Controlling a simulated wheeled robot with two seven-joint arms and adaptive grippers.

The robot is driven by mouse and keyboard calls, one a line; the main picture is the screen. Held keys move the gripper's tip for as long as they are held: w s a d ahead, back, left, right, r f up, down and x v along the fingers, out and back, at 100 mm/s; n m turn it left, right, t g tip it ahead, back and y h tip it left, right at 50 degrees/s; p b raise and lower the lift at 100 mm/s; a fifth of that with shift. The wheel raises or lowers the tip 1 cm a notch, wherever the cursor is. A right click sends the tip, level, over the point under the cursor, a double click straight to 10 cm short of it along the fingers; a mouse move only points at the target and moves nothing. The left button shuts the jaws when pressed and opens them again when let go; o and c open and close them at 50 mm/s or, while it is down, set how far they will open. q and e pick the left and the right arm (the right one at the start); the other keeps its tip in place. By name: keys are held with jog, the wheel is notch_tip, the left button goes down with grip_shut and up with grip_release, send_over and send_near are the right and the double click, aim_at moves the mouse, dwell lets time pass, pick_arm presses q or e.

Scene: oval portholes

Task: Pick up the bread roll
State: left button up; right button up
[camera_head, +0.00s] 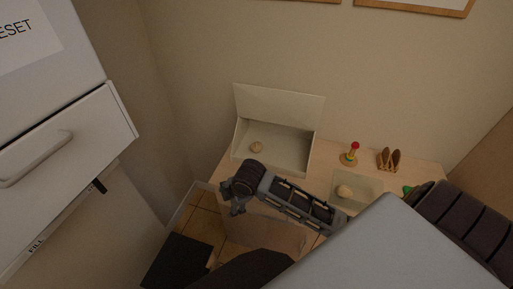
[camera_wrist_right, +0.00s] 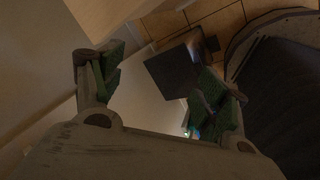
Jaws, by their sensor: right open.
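A small round tan bread roll (camera_head: 257,147) lies inside an open white box (camera_head: 283,163) with a raised lid, at the back left of the wooden table. A second, paler round item (camera_head: 344,191) sits in a shallow tray (camera_head: 369,187) to the right; I cannot tell if it is also a roll. My right gripper (camera_head: 230,201) is open and empty, at the table's left front edge, nearer to me than the box and apart from both round items. In the right wrist view its green-padded fingers (camera_wrist_right: 160,85) are spread with nothing between them. My left gripper is not in view.
A toy with a red ball (camera_head: 353,151) and a holder with brown pieces (camera_head: 389,160) stand at the table's back right. A green item (camera_head: 408,190) is near my right arm. A white cabinet with a drawer (camera_head: 75,140) stands left. A black object (camera_head: 178,262) is on the tiled floor.

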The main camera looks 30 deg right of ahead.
jog(key=w+d+r+n+h, duration=0.1)
jog(key=w+d+r+n, duration=0.3)
jog(key=d, duration=0.3)
jog(key=w+d+r+n+h, duration=0.1)
jog(key=w+d+r+n, duration=0.3)
jog(key=w+d+n, duration=0.2)
jog(key=w+d+r+n+h, duration=0.1)
jog(key=w+d+r+n, duration=0.2)
jog(key=d, duration=0.6)
jog(key=w+n, duration=0.2)
jog(key=shift+w+r+n, duration=0.25)
jog(key=shift+r+n, duration=0.15)
jog(key=shift+f, duration=0.15)
send_over(257, 144)
jog(key=s, duration=0.2)
jog(key=f, duration=0.7)
jog(key=shift+w+a+f, duration=0.2)
jog(key=shift+a+f, duration=0.15)
jog(key=shift+f, duration=0.1)
jog(key=shift+s+p+x, duration=0.15)
jog(key=shift+p+x, duration=0.1)
jog(key=shift+x, duration=1)
jog(key=shift+s+p+x, duration=0.15)
jog(key=shift+p+x, duration=0.05)
jog(key=shift+x, duration=1.1)
